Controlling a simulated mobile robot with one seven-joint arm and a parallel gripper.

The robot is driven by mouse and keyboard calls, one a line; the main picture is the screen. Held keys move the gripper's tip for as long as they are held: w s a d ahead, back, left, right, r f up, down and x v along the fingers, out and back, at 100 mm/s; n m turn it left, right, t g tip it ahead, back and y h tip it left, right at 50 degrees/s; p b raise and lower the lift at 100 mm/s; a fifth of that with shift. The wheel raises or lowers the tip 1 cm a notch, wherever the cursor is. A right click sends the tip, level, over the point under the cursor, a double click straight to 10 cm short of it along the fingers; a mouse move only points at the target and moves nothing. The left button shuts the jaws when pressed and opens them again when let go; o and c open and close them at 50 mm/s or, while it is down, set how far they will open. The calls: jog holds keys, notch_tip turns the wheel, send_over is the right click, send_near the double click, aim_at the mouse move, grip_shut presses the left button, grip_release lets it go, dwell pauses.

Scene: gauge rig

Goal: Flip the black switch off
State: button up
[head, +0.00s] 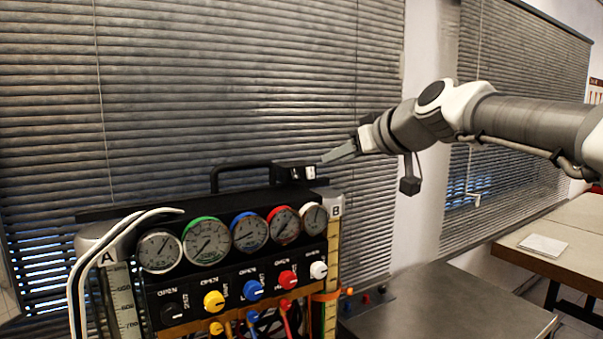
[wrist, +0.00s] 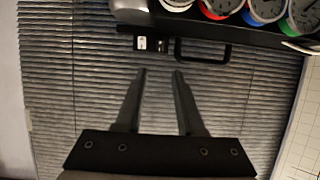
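A small black switch box (head: 296,173) sits on the top right of the gauge rig (head: 255,190), beside a black handle. In the wrist view, the switch box (wrist: 151,44) shows a white part on its left and a black part (wrist: 162,45) on its right, which looks like the black switch. How the switch is set is too small to tell. My gripper (head: 324,159) is close to the right end of the box in the head view. In the wrist view, my gripper (wrist: 160,73) is open and empty, its fingertips pointing toward the box with a visible gap.
The black handle (head: 214,178) rises from the rig's top. Several gauges (head: 250,232) and coloured knobs (head: 253,290) cover its front. White hoses (head: 72,290) curve at its left. A grey bench (head: 450,315) stands to the right. Window blinds (head: 250,80) are behind.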

aim_at(296, 175)
jog(key=shift+p+x, duration=3.5)
jog(key=shift+x, duration=4.95)
grip_shut()
